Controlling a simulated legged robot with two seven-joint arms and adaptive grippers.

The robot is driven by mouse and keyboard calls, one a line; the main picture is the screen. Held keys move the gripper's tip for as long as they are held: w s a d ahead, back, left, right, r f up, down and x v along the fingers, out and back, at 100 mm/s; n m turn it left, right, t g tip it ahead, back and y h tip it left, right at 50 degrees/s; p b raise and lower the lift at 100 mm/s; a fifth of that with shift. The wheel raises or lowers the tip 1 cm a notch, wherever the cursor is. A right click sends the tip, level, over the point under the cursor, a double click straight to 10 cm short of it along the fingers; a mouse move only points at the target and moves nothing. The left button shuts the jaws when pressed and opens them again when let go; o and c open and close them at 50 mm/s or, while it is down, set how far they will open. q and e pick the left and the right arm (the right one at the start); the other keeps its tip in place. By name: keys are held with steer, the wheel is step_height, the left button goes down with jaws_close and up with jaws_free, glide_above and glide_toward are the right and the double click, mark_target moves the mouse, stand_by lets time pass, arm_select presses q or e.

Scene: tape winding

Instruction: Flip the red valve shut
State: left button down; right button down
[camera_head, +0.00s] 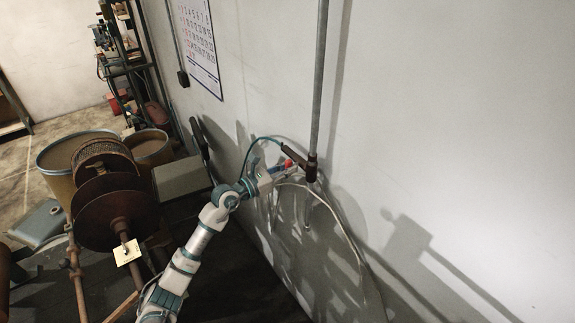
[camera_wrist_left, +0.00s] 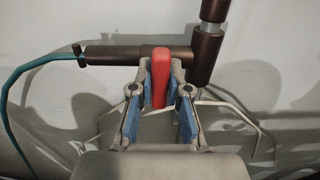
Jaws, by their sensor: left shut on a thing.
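The red valve (camera_wrist_left: 160,80) is a red lever on a dark brown pipe fitting in the left wrist view. In the head view the red lever (camera_head: 288,163) shows as a small red patch near the wall. My left gripper (camera_wrist_left: 160,97) is shut on the red lever, with a blue-padded finger on each side of it. The lever points down toward the gripper's palm, roughly square to the horizontal pipe (camera_wrist_left: 112,56). In the head view my left gripper (camera_head: 280,170) reaches in from the lower left and partly hides the lever. My right gripper is in neither view.
A grey vertical pipe (camera_head: 319,80) runs down the wall to the fitting. A teal hose (camera_wrist_left: 32,68) leaves the pipe's left end. A pale hose (camera_head: 345,225) hangs below. A rusty reel (camera_head: 115,210) and barrels stand at left. The wall at right is clear.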

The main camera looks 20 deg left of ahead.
arm_select(q)
steer(key=c, duration=1.1)
jaws_free()
steer(key=shift+w+a, duration=0.1)
steer(key=shift+w, duration=0.05)
steer(key=v, duration=1.2)
steer(key=shift+a+f, duration=0.1)
steer(key=shift+f, duration=0.05)
